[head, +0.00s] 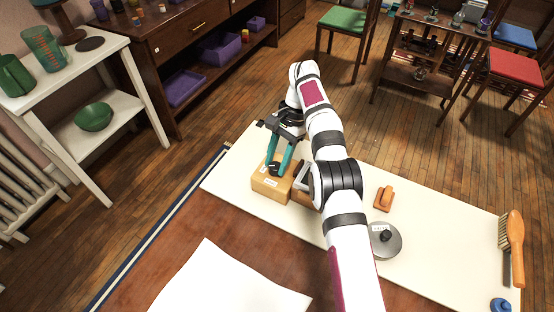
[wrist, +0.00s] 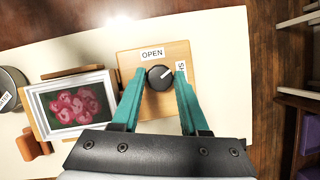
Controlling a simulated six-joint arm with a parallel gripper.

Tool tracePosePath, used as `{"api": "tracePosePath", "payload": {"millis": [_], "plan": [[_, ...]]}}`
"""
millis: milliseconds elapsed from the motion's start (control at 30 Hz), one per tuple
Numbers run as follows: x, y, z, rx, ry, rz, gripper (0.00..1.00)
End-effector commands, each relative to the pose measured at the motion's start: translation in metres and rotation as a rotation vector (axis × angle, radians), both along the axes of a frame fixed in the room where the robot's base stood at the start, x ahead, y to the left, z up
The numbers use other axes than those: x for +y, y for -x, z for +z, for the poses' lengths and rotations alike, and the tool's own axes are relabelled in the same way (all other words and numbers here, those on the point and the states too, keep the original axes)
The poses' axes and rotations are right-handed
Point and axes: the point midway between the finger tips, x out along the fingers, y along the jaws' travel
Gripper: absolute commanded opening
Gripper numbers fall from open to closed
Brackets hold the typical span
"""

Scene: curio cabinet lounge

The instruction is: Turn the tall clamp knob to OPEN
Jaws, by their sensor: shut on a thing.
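The dark round clamp knob (wrist: 160,77) stands on a light wooden block (wrist: 128,65), which also shows in the head view (head: 264,189). An OPEN label (wrist: 152,54) lies above the knob in the wrist view, and a sideways label (wrist: 181,68), partly hidden by a finger, lies to its right. The knob's white pointer line points up and right, between the two labels. My gripper (wrist: 159,82) has its teal fingers on either side of the knob and is shut on it. In the head view my gripper (head: 278,166) reaches down onto the block.
A framed rose picture (wrist: 75,106) stands close beside the block. Along the pale board (head: 440,247) are an orange handled piece (head: 384,198), a round metal lid (head: 388,243), a brush (head: 515,246) and a blue knob (head: 500,305). White paper (head: 230,285) lies in front.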

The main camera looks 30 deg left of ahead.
Motion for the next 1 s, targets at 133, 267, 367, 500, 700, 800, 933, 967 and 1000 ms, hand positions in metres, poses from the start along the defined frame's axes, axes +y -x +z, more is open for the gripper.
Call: {"api": "tracePosePath", "payload": {"millis": [133, 267, 367, 500, 700, 800, 933, 967, 1000], "plan": [[0.000, 0.000, 0.000, 0.000, 0.000, -0.001, 0.00], [0.000, 0.000, 0.000, 0.000, 0.001, -0.002, 0.57], [0.000, 0.000, 0.000, 0.000, 0.000, -0.001, 0.74], [0.000, 0.000, 0.000, 0.000, 0.000, -0.001, 0.74], [0.000, -0.001, 0.004, -0.002, 0.000, 0.000, 0.74], [0.000, -0.001, 0.018, -0.004, -0.002, -0.001, 0.74], [-0.001, -0.001, 0.043, -0.003, -0.002, -0.003, 0.74], [-0.006, -0.002, 0.046, -0.001, 0.000, -0.004, 0.74], [-0.011, -0.003, 0.049, -0.001, 0.000, -0.003, 0.74]]}}
